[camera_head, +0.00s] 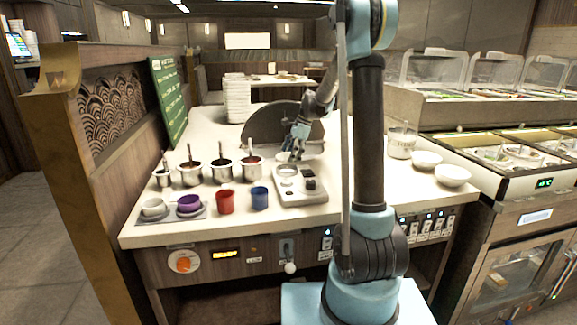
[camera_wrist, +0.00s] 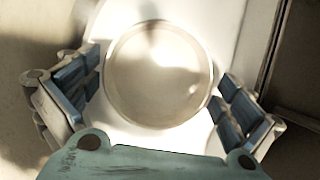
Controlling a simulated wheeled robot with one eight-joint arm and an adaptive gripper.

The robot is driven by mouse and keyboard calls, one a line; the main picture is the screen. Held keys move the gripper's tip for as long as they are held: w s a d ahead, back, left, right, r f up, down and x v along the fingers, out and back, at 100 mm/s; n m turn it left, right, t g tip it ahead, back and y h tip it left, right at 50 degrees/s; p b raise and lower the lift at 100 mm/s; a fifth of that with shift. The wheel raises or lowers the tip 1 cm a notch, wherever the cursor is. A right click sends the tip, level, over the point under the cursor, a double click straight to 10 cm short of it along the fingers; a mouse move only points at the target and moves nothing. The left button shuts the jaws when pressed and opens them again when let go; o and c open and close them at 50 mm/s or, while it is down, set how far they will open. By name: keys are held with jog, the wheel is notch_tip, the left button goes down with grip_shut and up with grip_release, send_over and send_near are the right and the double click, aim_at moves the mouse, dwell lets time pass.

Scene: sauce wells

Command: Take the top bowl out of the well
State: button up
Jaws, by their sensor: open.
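In the wrist view, a round, pale bowl (camera_wrist: 155,75) with a light rim fills the middle, seen from above. It sits within a white surround (camera_wrist: 222,30), which I take to be the well. My gripper (camera_wrist: 158,97) is open, with one blue-padded finger on each side of the bowl. I see no grip on it, and the gap to the rim is hard to judge. In the head view my gripper (camera_head: 293,153) points down over the counter, behind the white tray.
On the counter (camera_head: 225,233) stand several sauce pots with ladles (camera_head: 221,171), a red cup (camera_head: 226,202), a blue cup (camera_head: 260,198) and a white tray (camera_head: 292,186). White bowls (camera_head: 452,175) are at right. A plate stack (camera_head: 237,98) and dark round panel (camera_head: 262,124) stand behind.

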jog(key=shift+a+f, duration=0.25)
jog(key=shift+f, duration=0.35)
jog(key=c, duration=1)
jog(key=shift+o, duration=0.2)
jog(key=shift+r, duration=0.1)
